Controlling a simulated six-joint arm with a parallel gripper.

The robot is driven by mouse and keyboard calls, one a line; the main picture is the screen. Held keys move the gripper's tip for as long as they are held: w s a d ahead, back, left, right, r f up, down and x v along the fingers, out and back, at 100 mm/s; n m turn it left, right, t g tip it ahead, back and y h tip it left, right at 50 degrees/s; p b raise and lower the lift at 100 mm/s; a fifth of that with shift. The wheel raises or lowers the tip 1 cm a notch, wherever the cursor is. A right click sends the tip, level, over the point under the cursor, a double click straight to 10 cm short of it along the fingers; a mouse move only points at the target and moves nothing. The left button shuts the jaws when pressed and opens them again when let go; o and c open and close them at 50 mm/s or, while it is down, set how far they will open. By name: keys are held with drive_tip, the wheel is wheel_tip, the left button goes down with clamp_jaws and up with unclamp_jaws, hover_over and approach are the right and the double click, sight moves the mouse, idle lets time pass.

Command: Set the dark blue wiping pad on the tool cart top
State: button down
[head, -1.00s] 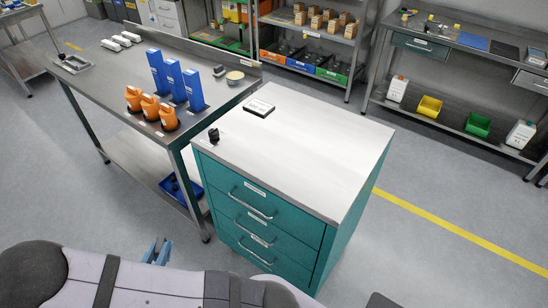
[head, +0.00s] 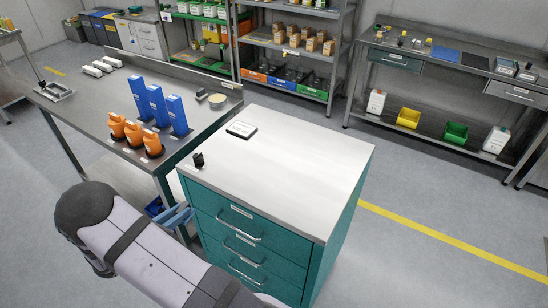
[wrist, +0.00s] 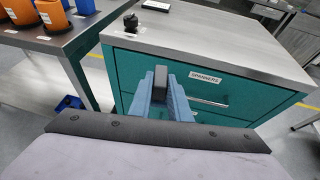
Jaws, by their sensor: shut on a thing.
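The tool cart is a teal drawer cabinet with a pale metal top (head: 290,165), near the middle of the head view. Its front edge and top also show in the wrist view (wrist: 225,45). My gripper (head: 178,214) has light blue fingers and is in front of the cart's left front corner, below the top's level in the picture. In the wrist view it is shut on a dark slab (wrist: 160,78), apparently the wiping pad, mostly hidden between the fingers. The slab looks nearly black at its end. It appears apart from the cart.
On the cart top are a small black object (head: 198,159) at the left front corner and a flat dark-edged case (head: 241,129) at the back left. The rest is clear. A workbench (head: 95,112) with orange and blue holders stands left. Shelving (head: 340,60) stands behind.

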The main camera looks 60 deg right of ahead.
drive_tip(key=d+r+g, duration=0.1)
drive_tip(key=d, duration=0.4)
drive_tip(key=d+m+g+b, duration=0.1)
drive_tip(key=d, duration=0.5)
drive_tip(key=d+r+m+b, duration=0.1)
drive_tip(key=d, duration=0.4)
drive_tip(key=shift+s+d+r+g, duration=0.25)
drive_tip(key=shift+d+r+g, duration=0.1)
drive_tip(key=shift+d+g, duration=0.05)
drive_tip(key=shift+t, duration=0.3)
drive_tip(key=d+b, duration=0.1)
drive_tip(key=d, duration=0.1)
drive_tip(key=d+r+b, duration=0.1)
drive_tip(key=d, duration=0.2)
drive_tip(key=d+r+b, duration=0.1)
drive_tip(key=d, duration=0.1)
drive_tip(key=shift+s+d+r, duration=0.1)
drive_tip(key=shift+d+r, duration=0.05)
drive_tip(key=shift+d, duration=0.25)
wheel_tip(320, 180, up, 7)
drive_tip(key=b, duration=0.4)
hover_over(260, 156)
drive_tip(key=shift+d+f+p, duration=0.1)
drive_tip(key=shift+f+p, duration=0.3)
drive_tip(key=shift+f, duration=4.85)
drive_tip(key=shift+f, duration=0.1)
drive_tip(key=c, duration=1.7)
unclamp_jaws()
drive_tip(key=shift+o, duration=0.2)
